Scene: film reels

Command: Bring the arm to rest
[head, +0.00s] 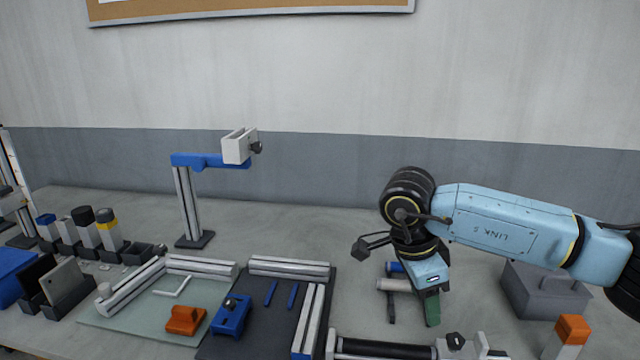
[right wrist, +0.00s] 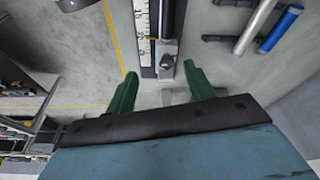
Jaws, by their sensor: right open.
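My right arm comes in from the right in the head view, with light blue links and black joints. Its gripper (head: 431,310) hangs with a green finger pointing down over the right part of the bench (head: 250,258). In the right wrist view the gripper (right wrist: 160,82) shows two green fingers spread apart. Nothing is held between them. A white scale with dark marks on a metal post (right wrist: 145,38) shows beyond the fingers. How far the fingertips are above the bench is hard to tell. My left gripper is not in view.
A small rack with a blue and a grey cylinder (head: 395,285) is beside the gripper. A grey box (head: 545,292) stands under the forearm. A dark rod fixture (head: 385,349) lies in front. A post stand (head: 187,205), frames, and several capped bottles are to the left.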

